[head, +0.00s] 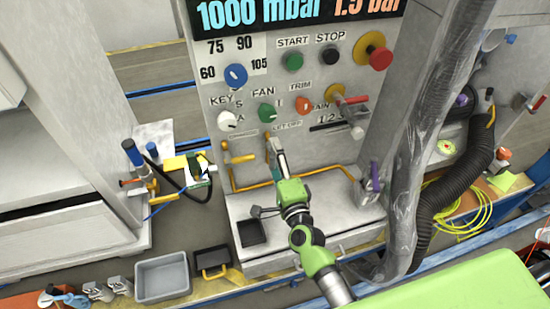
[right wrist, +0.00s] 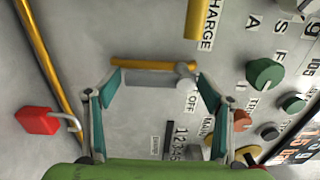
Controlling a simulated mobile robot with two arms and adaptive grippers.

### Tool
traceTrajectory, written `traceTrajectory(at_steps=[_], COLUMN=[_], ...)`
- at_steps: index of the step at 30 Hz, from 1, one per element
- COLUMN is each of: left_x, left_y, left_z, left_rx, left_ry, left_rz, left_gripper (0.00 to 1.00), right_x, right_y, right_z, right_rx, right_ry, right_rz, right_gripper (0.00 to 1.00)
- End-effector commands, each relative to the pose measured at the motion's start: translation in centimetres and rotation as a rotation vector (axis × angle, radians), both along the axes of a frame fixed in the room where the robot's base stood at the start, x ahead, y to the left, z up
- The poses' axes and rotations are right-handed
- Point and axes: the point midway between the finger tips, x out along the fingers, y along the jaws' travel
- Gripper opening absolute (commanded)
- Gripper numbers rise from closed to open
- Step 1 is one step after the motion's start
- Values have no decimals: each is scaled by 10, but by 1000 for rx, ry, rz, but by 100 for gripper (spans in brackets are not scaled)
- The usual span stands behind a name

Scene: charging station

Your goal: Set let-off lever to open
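The let-off lever (right wrist: 150,64) is a yellow bar in the right wrist view, with its pivot beside the LET OFF label (right wrist: 191,99). In the head view only a bit of the lever (head: 268,143) shows under that label, as my gripper covers the rest. My right gripper (right wrist: 157,90) is open, with one finger on each side of the lever; I see no clear contact. In the head view this gripper (head: 277,155) is at the panel's lower middle. My left gripper is not in view.
The charge lever (head: 240,159) stands left of the let-off lever. The grey panel (head: 210,115) also bears knobs, a red mushroom button (head: 380,58) and yellow pipes (head: 310,171). A red padlock (right wrist: 38,120) hangs near a pipe. A clear hose (head: 425,130) hangs at right.

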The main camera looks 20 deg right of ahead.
Motion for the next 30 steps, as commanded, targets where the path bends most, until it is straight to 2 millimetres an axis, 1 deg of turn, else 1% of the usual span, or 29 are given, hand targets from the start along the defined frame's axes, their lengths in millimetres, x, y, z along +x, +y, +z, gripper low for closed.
traceTrajectory(at_steps=[7,11,14,21,24,27,30], left_x=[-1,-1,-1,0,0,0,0], left_y=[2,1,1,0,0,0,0], left_z=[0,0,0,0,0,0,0], left_rx=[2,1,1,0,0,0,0], left_ry=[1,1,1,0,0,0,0], left_rz=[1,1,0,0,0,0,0], left_gripper=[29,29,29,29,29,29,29], right_x=[-1,-11,-27,-77,-94,-108,-116], right_y=[0,-1,-1,-3,-3,-4,-4], right_z=[0,-1,-2,-2,-1,-1,-1], right_rx=[-3,-4,-4,-4,-3,-3,-2], right_ry=[0,1,3,3,3,2,1], right_rz=[0,1,1,1,2,1,0], right_gripper=[74,74,74,74,74,74,74])
